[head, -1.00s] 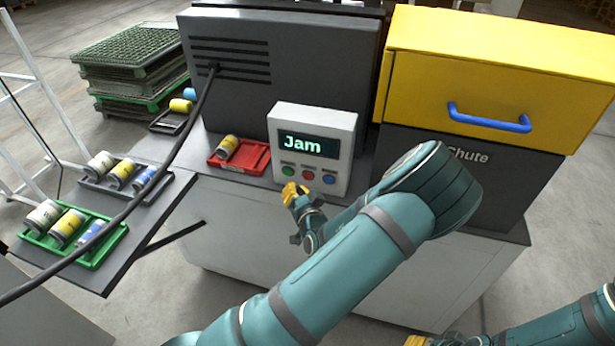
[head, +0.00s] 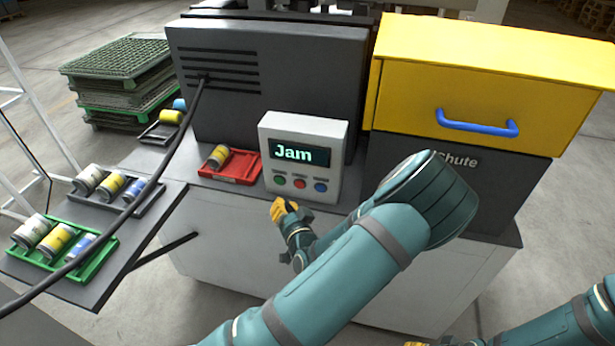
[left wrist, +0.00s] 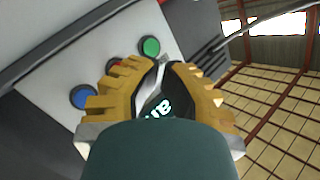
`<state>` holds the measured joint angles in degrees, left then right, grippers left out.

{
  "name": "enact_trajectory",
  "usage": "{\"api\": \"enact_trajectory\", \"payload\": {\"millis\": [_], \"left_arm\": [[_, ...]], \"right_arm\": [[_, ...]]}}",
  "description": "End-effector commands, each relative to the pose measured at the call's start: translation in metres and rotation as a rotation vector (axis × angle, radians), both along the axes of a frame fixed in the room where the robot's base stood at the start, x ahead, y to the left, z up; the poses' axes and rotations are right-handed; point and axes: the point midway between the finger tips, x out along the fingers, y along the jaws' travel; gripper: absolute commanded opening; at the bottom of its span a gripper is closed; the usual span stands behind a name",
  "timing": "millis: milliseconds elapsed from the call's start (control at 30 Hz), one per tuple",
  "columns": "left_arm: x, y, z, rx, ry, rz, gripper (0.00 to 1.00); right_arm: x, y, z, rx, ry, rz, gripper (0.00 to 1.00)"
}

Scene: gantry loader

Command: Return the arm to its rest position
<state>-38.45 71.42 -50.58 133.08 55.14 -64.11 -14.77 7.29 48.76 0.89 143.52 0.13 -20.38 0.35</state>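My left gripper (head: 284,207) is in front of the control panel (head: 335,165), just below its buttons in the head view. Its yellow fingers (left wrist: 163,68) show in the left wrist view with a gap between their tips and nothing held. My left arm bends high in front of the chute cabinet and reaches down to the panel. The panel's screen reads "Jam". Its green (left wrist: 150,46), red (head: 299,183) and blue (left wrist: 83,96) buttons show apart from the fingertips in the head view. Only a yellow bit of my right gripper (head: 416,344) shows at the bottom edge.
A red tray (head: 235,180) with one can stands left of the panel. A grey tray (head: 137,208) and a green tray (head: 92,272) hold cans on the side shelf. A black cable crosses at left. The yellow drawer (head: 440,75) is above the chute cabinet (head: 490,200).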

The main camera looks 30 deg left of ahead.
Motion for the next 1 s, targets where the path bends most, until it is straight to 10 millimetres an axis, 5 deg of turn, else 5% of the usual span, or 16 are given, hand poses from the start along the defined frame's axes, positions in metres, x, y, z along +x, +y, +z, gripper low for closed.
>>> {"api": "enact_trajectory", "payload": {"millis": [267,467,600,700,900,1000], "left_arm": [[-0.003,0.000,-0.008,-0.026,0.020,0.001,0.00],[-0.034,-0.017,-0.088,-0.313,0.223,0.002,0.00],[-0.076,-0.070,-0.154,-0.674,0.441,-0.026,0.00],[-0.102,-0.119,-0.174,-0.918,0.574,-0.072,0.00],[-0.136,-0.197,-0.163,-1.252,0.765,-0.212,0.00],[-0.144,-0.217,-0.151,-1.331,0.818,-0.271,0.00]], "right_arm": [[0.000,0.000,0.000,0.000,0.000,0.000,0.47],[0.000,0.000,0.000,0.000,0.000,0.000,0.47],[0.000,0.000,0.000,0.000,0.001,0.000,0.47],[0.000,0.000,0.000,0.000,0.000,0.000,0.47],[0.000,0.000,0.000,0.000,0.000,0.000,0.47],[0.000,0.000,0.000,0.000,0.000,0.000,0.47]]}}
